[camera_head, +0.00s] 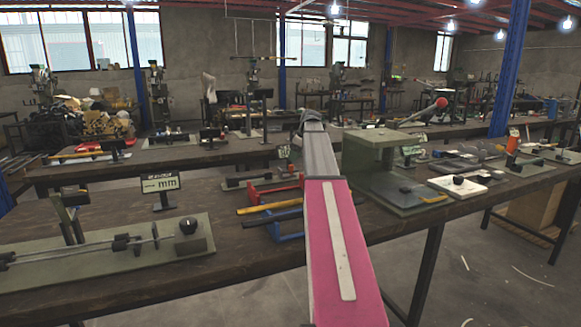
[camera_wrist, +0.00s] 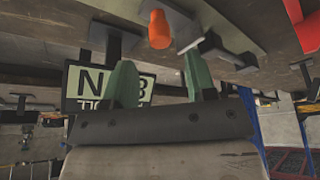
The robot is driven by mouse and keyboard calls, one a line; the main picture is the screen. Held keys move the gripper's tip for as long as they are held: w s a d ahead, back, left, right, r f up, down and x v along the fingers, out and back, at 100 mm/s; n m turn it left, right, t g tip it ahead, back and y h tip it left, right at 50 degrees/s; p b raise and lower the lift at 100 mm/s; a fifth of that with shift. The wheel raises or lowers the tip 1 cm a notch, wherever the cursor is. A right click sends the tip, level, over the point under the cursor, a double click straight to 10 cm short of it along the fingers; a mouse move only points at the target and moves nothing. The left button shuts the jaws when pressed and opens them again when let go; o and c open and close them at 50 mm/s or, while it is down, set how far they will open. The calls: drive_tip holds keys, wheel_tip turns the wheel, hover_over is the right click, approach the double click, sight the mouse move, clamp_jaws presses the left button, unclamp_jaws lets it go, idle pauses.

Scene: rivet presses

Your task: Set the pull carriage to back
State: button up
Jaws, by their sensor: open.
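I cannot tell for sure which part is the pull carriage. A long fixture (camera_head: 110,255) at the front left of the near bench has parallel rods, a dark sliding block (camera_head: 128,242) and a post with a black knob (camera_head: 188,226). In the wrist view my gripper (camera_wrist: 158,58) has two green fingers spread apart, with nothing between them. A sign (camera_wrist: 92,86) with large letters stands behind the left finger. An orange cylinder (camera_wrist: 158,29) and a dark bar (camera_wrist: 228,48) appear beyond the fingertips. In the head view my arm hides the gripper.
A green C-shaped press frame (camera_head: 385,170) stands right of my arm. A small "mm" sign (camera_head: 161,184) stands at left. Red (camera_head: 275,189) and blue (camera_head: 288,222) holders lie near my arm. An orange-handled tool (camera_head: 512,141) stands farther right. Bare bench top shows between the left fixture and the holders.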

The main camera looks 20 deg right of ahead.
drive_tip(key=x, duration=0.5)
drive_tip(key=shift+w+a+f, duration=0.1)
drive_tip(key=shift+f, duration=0.25)
clamp_jaws()
drive_tip(key=shift+a, duration=1.8)
unclamp_jaws()
drive_tip(key=shift+a, duration=0.1)
drive_tip(key=v, duration=1.1)
